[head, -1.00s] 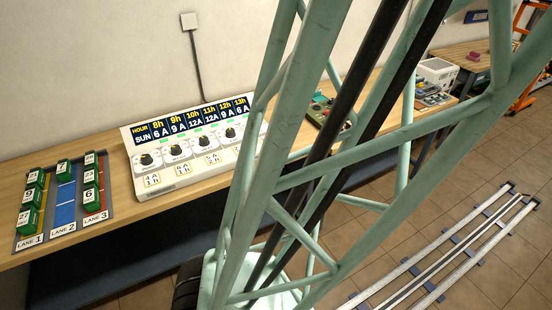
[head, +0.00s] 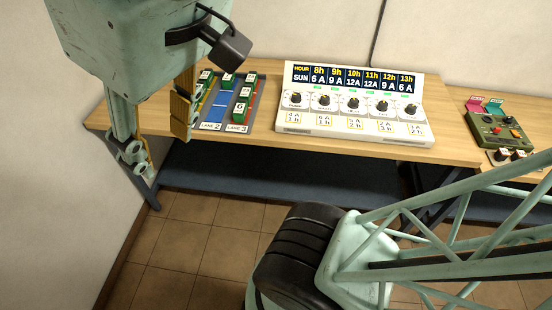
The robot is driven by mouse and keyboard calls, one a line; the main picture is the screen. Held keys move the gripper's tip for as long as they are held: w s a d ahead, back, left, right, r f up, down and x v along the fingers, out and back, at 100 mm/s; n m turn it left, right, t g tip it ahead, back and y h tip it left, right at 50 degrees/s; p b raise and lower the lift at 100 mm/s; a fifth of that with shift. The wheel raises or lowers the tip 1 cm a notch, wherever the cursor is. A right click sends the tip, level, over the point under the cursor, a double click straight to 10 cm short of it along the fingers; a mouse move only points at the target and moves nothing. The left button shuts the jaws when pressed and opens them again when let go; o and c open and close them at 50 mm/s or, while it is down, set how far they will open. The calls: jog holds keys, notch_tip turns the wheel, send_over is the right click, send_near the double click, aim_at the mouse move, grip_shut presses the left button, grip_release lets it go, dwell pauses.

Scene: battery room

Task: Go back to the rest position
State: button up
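My gripper (head: 163,135) hangs in the upper left of the head view, pointing down. Its two fingers stand apart with bench and wall showing between them, and it holds nothing that I can see. It is in front of the left end of the wooden bench (head: 450,146) and covers part of the grey lane tray (head: 255,88). Lanes 2 and 3 of the tray show, with green numbered blocks (head: 239,113) on them; lane 1 is hidden. My lattice arm crosses the lower right.
A white panel (head: 290,125) with several knobs and an hour display stands mid-bench. A green control box (head: 493,132) with coloured tags is at the right. A wall closes off the left side. Tiled floor (head: 190,250) lies open in front of the bench.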

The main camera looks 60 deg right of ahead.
jog(key=shift+s+f, duration=0.15)
jog(key=shift+f, duration=0.3)
notch_tip(320, 180, down, 6)
jog(key=b, duration=0.6)
jog(key=shift+r, duration=0.25)
